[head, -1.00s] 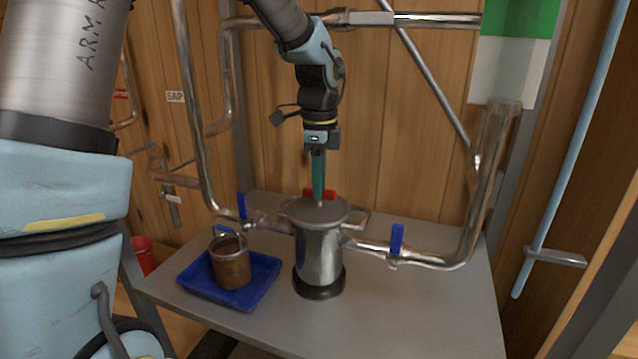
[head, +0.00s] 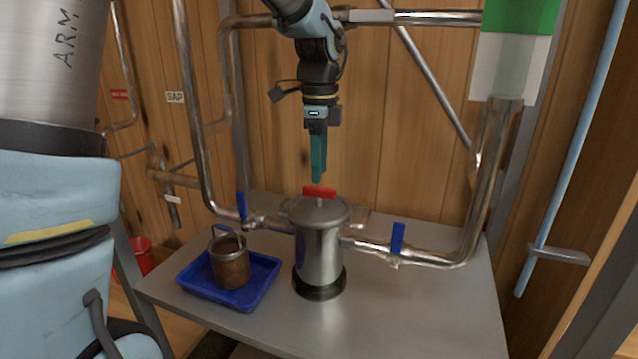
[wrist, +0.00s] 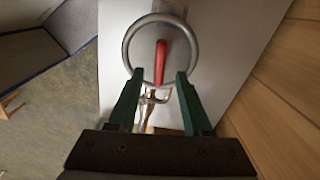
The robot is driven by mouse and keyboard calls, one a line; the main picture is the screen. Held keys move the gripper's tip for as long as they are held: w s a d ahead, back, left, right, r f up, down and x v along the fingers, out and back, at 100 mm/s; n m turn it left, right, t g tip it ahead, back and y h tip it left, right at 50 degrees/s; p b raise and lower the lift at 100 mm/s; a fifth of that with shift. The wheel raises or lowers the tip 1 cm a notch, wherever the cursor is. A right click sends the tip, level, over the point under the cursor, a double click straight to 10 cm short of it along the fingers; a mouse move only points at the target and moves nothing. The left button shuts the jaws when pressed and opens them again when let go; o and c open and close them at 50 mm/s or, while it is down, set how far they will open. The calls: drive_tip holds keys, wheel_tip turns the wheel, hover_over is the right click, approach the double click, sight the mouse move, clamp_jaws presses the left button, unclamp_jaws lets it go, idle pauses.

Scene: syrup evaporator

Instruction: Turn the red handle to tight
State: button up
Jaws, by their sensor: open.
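In the wrist view the red handle (wrist: 160,62) is a long narrow bar, lying lengthwise inside a round metal ring (wrist: 127,50). My gripper (head: 318,181) points down with its green fingers just above the red handle. In the wrist view my gripper (wrist: 160,74) is open, with one finger on each side of the handle's line and nothing held. I cannot tell whether either finger touches the ring.
Steel pipes with blue valve levers (head: 397,238) run on both sides of the canister. A blue tray (head: 262,285) with a brown-filled jar (head: 230,266) stands to the left. The front right of the grey table (head: 430,310) is clear. A wooden wall stands behind.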

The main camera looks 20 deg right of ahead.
sight(319, 188)
wheel_tip(319, 188, up, 7)
drive_tip(key=b, duration=0.1)
drive_tip(key=shift+f, duration=0.1)
idle(0.4)
drive_tip(key=w+a+f+n, duration=0.1)
drive_tip(key=a+f+n, duration=0.4)
drive_tip(key=a, duration=0.2)
drive_tip(key=w+a+f+n, duration=0.2)
drive_tip(key=a+f+n, duration=0.35)
drive_tip(key=a, duration=0.25)
drive_tip(key=s+a+f+n, duration=0.3)
drive_tip(key=a+f+n, duration=0.1)
drive_tip(key=a+n, duration=0.3)
drive_tip(key=s+a+f+n+t, duration=0.1)
drive_tip(key=s+a+f+n, duration=0.2)
drive_tip(key=a+n, duration=0.3)
drive_tip(key=shift+s+a+f+n+t, duration=0.35)
drive_tip(key=shift+s+a, duration=0.2)
drive_tip(key=shift+a, duration=0.65)
